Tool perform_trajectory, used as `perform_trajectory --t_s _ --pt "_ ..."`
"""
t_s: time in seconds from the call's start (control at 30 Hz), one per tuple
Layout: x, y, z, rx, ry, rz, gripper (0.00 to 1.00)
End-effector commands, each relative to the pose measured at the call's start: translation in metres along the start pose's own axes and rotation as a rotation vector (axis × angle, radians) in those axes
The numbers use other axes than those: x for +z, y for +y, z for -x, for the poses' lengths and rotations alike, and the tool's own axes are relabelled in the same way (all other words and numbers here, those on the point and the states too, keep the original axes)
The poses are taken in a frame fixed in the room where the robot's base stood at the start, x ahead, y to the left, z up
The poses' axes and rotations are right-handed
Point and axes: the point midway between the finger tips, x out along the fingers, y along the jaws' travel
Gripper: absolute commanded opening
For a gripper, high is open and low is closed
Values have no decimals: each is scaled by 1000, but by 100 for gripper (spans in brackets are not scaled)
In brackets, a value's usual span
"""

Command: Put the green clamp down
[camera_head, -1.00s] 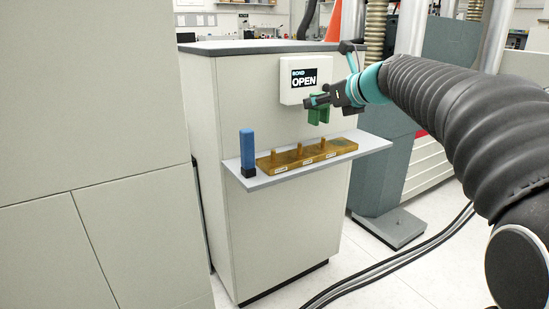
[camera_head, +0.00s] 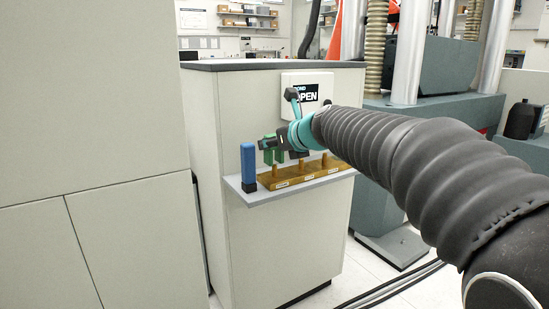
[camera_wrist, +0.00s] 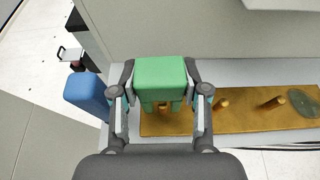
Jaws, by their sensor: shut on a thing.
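The green clamp (camera_wrist: 160,78) is a block with legs below it, held between the two fingers of my gripper (camera_wrist: 161,108). In the head view the clamp (camera_head: 272,150) is above the left part of the wooden rack (camera_head: 310,173), and my gripper (camera_head: 276,145) is shut on it. In the wrist view a peg of the rack (camera_wrist: 235,122) shows just under the clamp's lower edge. I cannot tell whether the clamp touches the peg or the rack.
A blue upright object (camera_head: 248,168) with a dark base stands on the shelf (camera_head: 240,188), close left of the clamp. The rack's other pegs are to the right.

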Motion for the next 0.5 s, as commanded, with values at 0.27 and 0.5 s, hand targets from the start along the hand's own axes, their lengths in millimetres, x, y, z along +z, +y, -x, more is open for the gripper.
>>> perform_trajectory --t_s 0.27,0.5 --pt "-32 0 -13 0 0 0 3" --pt "-31 0 -12 0 0 0 3"
